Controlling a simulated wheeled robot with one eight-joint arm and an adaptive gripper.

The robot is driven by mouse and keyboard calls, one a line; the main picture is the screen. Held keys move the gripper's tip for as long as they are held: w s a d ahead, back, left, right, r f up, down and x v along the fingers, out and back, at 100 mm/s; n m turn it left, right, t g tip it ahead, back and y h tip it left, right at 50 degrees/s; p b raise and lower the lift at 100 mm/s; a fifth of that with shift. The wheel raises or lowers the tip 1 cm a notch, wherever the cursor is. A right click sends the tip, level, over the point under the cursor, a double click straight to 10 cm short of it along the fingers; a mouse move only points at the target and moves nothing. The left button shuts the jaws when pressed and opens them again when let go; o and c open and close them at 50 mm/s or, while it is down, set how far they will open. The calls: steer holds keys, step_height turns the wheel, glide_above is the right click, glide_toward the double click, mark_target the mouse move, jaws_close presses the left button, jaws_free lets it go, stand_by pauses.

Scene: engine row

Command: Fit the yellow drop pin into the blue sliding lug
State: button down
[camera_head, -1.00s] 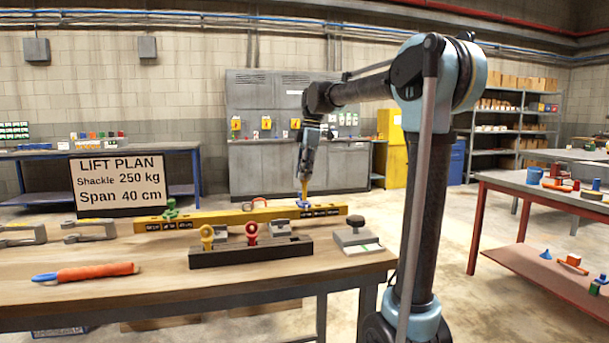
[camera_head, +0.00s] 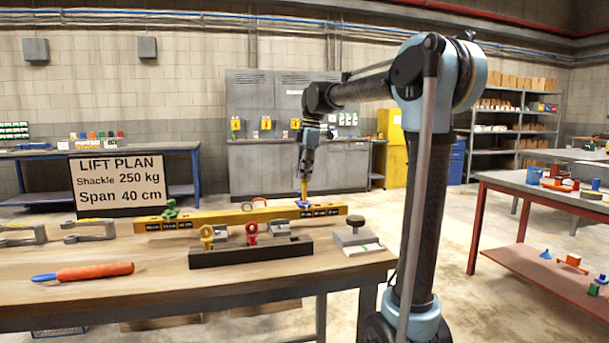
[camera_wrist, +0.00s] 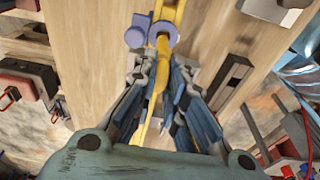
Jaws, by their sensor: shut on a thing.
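The yellow beam (camera_head: 235,217) lies across the workbench, with the blue sliding lug (camera_head: 304,204) near its right end. In the wrist view the lug (camera_wrist: 163,36) shows as a purple-blue ring beyond my fingertips. My gripper (camera_head: 304,190) points down, right above the lug. In the wrist view its fingers (camera_wrist: 158,85) are closed around the yellow drop pin (camera_wrist: 152,98). The pin's far end meets the lug's ring; how deep it sits is hidden. A green lug (camera_head: 171,208) is near the beam's left end.
A dark rack (camera_head: 250,250) in front of the beam holds a yellow eye pin (camera_head: 207,232) and a red one (camera_head: 251,231). A grey block with a knob (camera_head: 354,235) stands to the right. An orange-handled tool (camera_head: 95,271) lies at front left. Bare bench lies between them.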

mark_target(303, 199)
steer(key=shift+f, duration=3.8)
steer(key=c, duration=1.6)
jaws_free()
steer(key=shift+o, duration=0.2)
step_height(303, 199, up, 12)
steer(key=d, duration=0.1)
steer(key=shift+w+d, duration=0.25)
steer(key=shift+d, duration=0.1)
steer(key=shift+f, duration=0.15)
